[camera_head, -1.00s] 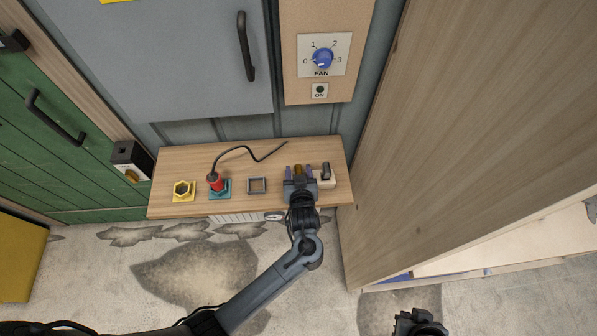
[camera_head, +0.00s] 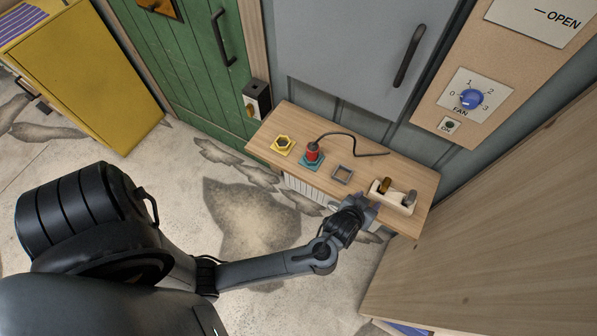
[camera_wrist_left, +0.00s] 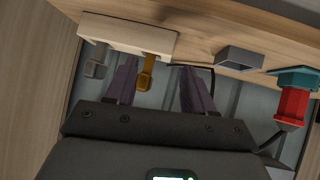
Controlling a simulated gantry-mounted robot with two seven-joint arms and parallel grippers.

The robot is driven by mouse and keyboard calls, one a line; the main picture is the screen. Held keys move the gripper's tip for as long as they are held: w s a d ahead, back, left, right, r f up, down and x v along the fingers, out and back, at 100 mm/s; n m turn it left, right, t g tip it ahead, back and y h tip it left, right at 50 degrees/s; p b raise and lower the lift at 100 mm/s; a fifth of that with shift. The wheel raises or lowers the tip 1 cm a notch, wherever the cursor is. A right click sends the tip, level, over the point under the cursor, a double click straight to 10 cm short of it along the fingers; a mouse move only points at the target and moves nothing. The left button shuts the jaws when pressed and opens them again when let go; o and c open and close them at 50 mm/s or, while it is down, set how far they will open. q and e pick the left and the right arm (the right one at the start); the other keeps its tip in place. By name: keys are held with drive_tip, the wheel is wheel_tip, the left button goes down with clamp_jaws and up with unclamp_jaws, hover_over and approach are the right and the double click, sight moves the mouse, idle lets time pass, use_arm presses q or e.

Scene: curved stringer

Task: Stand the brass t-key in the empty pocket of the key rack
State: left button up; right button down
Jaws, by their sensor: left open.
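The cream key rack (camera_head: 377,195) sits at the right end of the wooden shelf; it also shows at the top of the left wrist view (camera_wrist_left: 110,32). The brass t-key (camera_head: 385,184) stands upright at the rack's left part, and a grey key (camera_head: 409,198) stands at its right. In the left wrist view, the brass t-key (camera_wrist_left: 148,72) appears between my finger outlines, and the grey key (camera_wrist_left: 97,62) lies left of them. My left gripper (camera_head: 362,205) is open and empty, in front of the rack. The pocket around the brass key's foot is hidden. My right gripper is out of view.
Left of the rack are a grey square holder (camera_head: 342,174), a red-handled tool (camera_head: 312,152) with a black cable in a teal holder, and a yellow hexagonal holder (camera_head: 283,144). A grey cabinet door (camera_head: 340,60) rises behind. A large wooden panel (camera_head: 510,230) stands at right.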

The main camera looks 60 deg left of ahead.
use_arm(q)
drive_tip(key=s+a+r+m+g+h, duration=0.1)
drive_tip(key=s+a+r+m+g, duration=0.1)
drive_tip(key=s, duration=0.5)
drive_tip(key=s+a+r+m+g+h, duration=0.1)
drive_tip(key=s+r+m+g, duration=0.1)
drive_tip(key=s, duration=0.6)
drive_tip(key=s+a+r+m+g, duration=0.2)
drive_tip(key=s+r, duration=0.1)
drive_tip(key=s, duration=0.4)
drive_tip(key=shift+s+a+r+g+h, duration=0.25)
drive_tip(key=shift+a+g+h, duration=0.05)
drive_tip(key=shift+a+h, duration=0.1)
drive_tip(key=shift+r, duration=0.1)
wheel_tip(320, 180, up, 26)
drive_tip(key=p, duration=2.6)
drive_tip(key=shift+d, duration=0.1)
